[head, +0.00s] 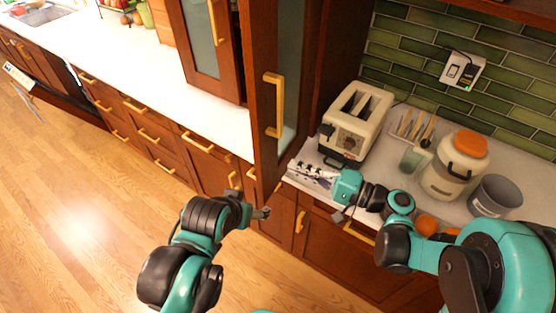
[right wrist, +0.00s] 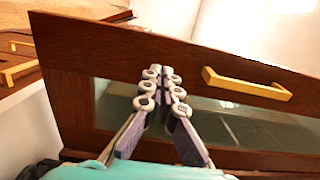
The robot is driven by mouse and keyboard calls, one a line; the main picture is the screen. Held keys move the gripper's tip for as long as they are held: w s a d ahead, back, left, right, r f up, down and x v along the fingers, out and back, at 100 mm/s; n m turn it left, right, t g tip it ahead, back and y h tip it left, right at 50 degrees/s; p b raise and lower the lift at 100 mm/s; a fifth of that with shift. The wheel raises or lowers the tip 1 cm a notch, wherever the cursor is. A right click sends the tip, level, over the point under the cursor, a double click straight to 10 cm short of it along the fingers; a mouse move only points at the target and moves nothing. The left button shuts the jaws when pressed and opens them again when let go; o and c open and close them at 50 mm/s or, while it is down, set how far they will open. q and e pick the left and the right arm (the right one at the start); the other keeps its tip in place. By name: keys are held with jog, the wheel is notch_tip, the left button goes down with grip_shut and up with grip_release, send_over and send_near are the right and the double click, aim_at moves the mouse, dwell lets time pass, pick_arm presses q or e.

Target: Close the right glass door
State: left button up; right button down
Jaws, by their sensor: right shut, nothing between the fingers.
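The right glass door (head: 258,75) is a tall wooden-framed door with a glass pane and a yellow bar handle (head: 273,105). It appears to stand ajar, angled out from its cabinet. In the right wrist view the door frame (right wrist: 95,52) and its handle (right wrist: 245,88) fill much of the picture. My right gripper (head: 296,170) is shut and empty, close to the door's lower part; contact cannot be told. Its fingertips (right wrist: 160,72) show left of the handle, in front of the frame. My left gripper (head: 262,213) is low, in front of the drawers, its fingers unclear.
Another glass door (head: 198,45) is to the left. A toaster (head: 355,122), a jar with an orange lid (head: 455,165) and a grey pot (head: 495,196) crowd the right counter near my right arm. The left counter (head: 150,70) has free room beside the doors.

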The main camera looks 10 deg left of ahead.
aim_at(267, 155)
pick_arm(q)
jog(key=shift+f+b, duration=0.3)
jog(key=shift+f, duration=0.1)
pick_arm(e)
jog(key=x, duration=0.6)
jog(key=shift+a, duration=0.2)
